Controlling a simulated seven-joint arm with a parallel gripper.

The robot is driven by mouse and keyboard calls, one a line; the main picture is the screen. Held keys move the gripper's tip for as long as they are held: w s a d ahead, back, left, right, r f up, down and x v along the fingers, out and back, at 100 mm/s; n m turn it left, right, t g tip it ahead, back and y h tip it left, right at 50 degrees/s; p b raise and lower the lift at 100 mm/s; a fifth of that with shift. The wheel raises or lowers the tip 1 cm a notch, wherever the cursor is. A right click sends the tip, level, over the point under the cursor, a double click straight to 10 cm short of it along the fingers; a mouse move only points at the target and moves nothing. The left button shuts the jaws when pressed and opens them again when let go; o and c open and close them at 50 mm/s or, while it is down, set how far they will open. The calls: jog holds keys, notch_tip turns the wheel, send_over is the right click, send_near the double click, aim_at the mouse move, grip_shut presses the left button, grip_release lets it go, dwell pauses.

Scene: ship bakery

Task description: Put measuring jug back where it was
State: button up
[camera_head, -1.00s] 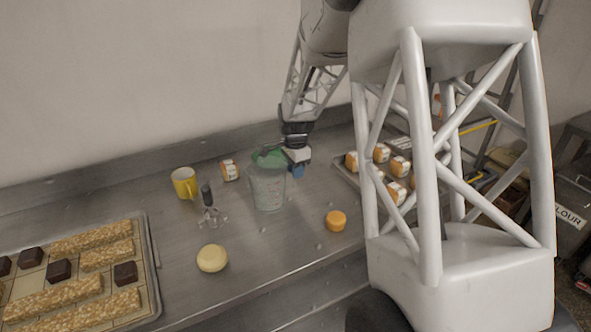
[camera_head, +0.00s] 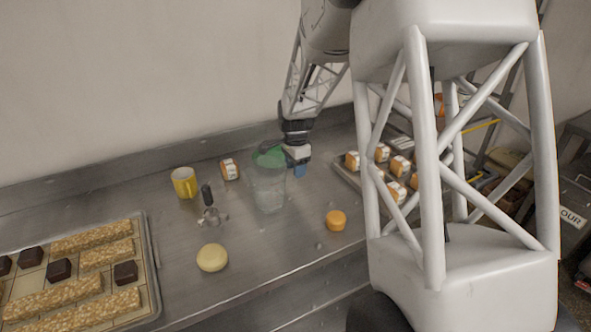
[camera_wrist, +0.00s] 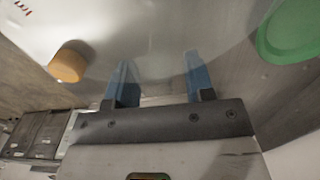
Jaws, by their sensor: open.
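The measuring jug (camera_head: 268,190) is a clear, see-through vessel standing upright on the steel counter. A green round piece (camera_head: 269,157) shows at its top; whether it is in the jug or behind it I cannot tell. My gripper (camera_head: 299,170) is at the jug's right side, near the rim. In the wrist view its two blue fingers (camera_wrist: 158,78) are apart, with the jug's clear wall close in front. Whether they touch it is unclear. The green round piece (camera_wrist: 290,30) also shows there at the right.
A yellow mug (camera_head: 184,183), a whisk-like tool (camera_head: 209,205), a pale round (camera_head: 212,258) and an orange round (camera_head: 336,220) stand around the jug. A bar tray (camera_head: 152,262) is at left; a tray of wrapped pieces (camera_head: 345,176) is at right, partly behind my arm.

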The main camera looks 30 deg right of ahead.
notch_tip(320, 180, up, 11)
jog(key=shift+r, duration=0.15)
dwell(0.4)
dwell(0.4)
jog(key=shift+s+a+r, duration=0.1)
jog(key=shift+s+a, duration=0.05)
jog(key=s+a+r+n+t, duration=0.1)
jog(key=s+a+r+n, duration=0.35)
jog(key=s+a, duration=0.35)
jog(key=s+a+r+n, duration=0.3)
jog(key=s+a+n, duration=0.2)
jog(key=s, duration=0.4)
jog(key=s+a+f+n, duration=0.1)
jog(key=s+a+n, duration=0.2)
jog(key=s, duration=0.6)
jog(key=s+a+f+n+t, duration=0.1)
jog(key=s+a+n, duration=0.3)
jog(key=s, duration=0.5)
jog(key=shift+s+a+f+n+t, duration=0.2)
jog(key=shift+s+f+n+t, duration=0.15)
jog(key=shift+n, duration=0.3)
